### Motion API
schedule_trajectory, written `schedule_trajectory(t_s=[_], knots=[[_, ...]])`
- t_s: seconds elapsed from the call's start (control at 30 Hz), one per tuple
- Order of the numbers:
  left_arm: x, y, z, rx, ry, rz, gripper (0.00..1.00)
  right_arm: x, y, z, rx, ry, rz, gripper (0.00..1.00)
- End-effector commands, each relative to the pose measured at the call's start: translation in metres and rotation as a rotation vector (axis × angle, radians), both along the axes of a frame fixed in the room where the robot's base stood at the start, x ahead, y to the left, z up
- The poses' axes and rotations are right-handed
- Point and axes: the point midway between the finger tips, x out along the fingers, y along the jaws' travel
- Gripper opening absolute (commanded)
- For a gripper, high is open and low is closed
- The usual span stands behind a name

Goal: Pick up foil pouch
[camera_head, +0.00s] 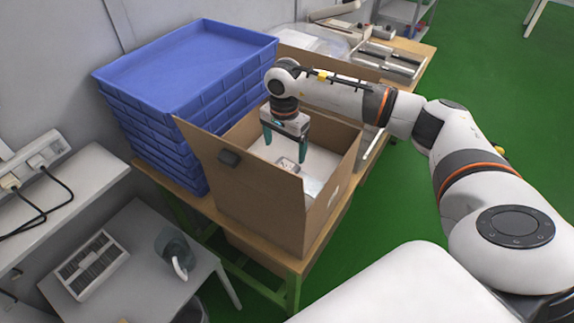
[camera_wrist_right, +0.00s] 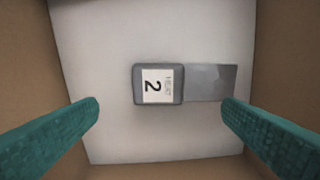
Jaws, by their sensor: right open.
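A flat silver-grey piece that looks like the foil pouch (camera_wrist_right: 212,83) lies on the pale bottom of an open cardboard box, right of centre in the right wrist view. My right gripper (camera_head: 285,147) points down into the cardboard box (camera_head: 250,190). Its teal fingers are open and empty, apart on either side above both items. My left gripper is out of view.
The box walls and raised flaps stand around my right gripper. Stacked blue trays (camera_head: 185,75) stand left of the box on a wooden table (camera_head: 280,262). A grey side table (camera_head: 135,262) with a vented white unit is at lower left. Green floor is clear at right.

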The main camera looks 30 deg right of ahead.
Motion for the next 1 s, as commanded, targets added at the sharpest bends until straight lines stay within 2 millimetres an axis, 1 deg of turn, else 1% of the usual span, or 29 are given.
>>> schedule_trajectory(t_s=[0.03,0.17,0.27,0.43,0.5,0.6,0.7,0.87,0.97,1.0], knots=[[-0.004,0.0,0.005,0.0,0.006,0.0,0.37,0.0,0.0,-0.005,0.001,0.003,-0.001,0.89],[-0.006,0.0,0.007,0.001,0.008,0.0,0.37,0.0,0.0,-0.017,0.0,0.001,-0.001,0.89],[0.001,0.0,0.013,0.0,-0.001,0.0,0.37,0.0,0.0,-0.023,0.001,0.001,-0.001,0.89],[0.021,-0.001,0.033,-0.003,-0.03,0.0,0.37,-0.002,-0.004,-0.046,0.0,0.005,-0.002,0.89],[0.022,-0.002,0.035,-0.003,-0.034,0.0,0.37,-0.001,-0.003,-0.058,0.001,0.003,-0.001,0.89],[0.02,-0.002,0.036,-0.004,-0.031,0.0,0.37,0.0,-0.004,-0.068,0.002,0.001,-0.001,0.89],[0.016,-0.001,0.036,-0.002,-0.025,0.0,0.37,0.0,-0.004,-0.071,0.0,0.0,-0.001,0.89],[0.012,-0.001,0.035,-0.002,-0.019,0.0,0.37,0.0,-0.004,-0.072,0.0,-0.001,0.0,0.89],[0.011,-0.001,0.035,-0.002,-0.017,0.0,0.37,0.0,-0.004,-0.071,0.0,-0.001,-0.001,0.74],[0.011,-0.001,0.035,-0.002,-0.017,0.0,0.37,0.0,-0.004,-0.071,0.0,-0.001,-0.001,0.68]])
